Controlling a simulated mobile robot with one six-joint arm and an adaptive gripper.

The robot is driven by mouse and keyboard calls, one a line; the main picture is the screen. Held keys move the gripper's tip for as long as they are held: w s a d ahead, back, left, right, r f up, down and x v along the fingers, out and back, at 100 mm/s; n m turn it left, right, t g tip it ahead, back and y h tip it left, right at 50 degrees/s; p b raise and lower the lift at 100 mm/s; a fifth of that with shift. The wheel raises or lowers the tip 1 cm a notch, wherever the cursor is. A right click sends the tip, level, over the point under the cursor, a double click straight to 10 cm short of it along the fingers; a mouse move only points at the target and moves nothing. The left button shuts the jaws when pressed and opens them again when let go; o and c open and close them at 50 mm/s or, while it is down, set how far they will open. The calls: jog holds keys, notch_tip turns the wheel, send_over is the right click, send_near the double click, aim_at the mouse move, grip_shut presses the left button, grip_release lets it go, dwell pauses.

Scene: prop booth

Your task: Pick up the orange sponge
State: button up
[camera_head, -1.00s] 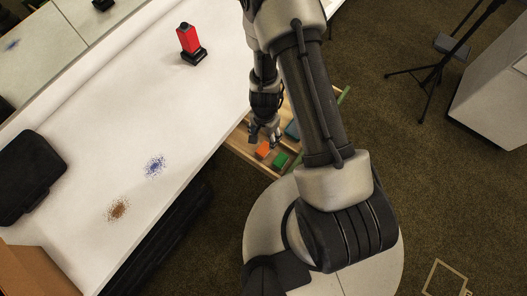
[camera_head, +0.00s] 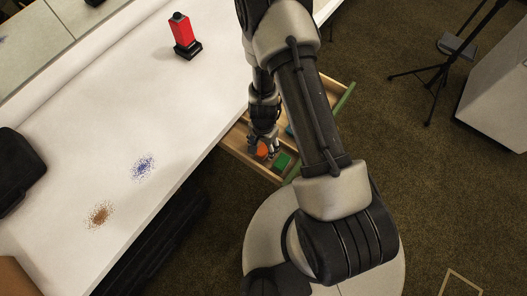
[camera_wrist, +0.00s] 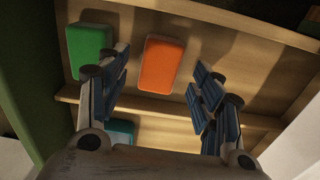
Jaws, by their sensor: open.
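The orange sponge (camera_wrist: 162,64) lies flat in a compartment of an open wooden drawer (camera_wrist: 228,20). In the wrist view it shows between and beyond the fingertips of my gripper (camera_wrist: 162,80), which is open, with a gap on each side of the sponge. In the head view the orange sponge (camera_head: 263,150) is partly hidden by my gripper (camera_head: 268,148), which is down at the drawer. A green sponge (camera_wrist: 90,50) lies to the left in the same compartment, partly behind the left finger; it also shows in the head view (camera_head: 282,161).
A wooden divider (camera_wrist: 160,105) crosses the drawer, with a blue item (camera_wrist: 123,130) in the nearer compartment. The white table (camera_head: 120,120) carries a red object on a black base (camera_head: 183,36), plus blue speckles (camera_head: 143,166) and brown speckles (camera_head: 100,214). A tripod (camera_head: 440,65) stands at right.

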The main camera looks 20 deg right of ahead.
notch_tip(320, 180, down, 2)
jog(key=shift+f+b, duration=0.1)
jog(key=shift+b, duration=0.65)
jog(key=c, duration=1)
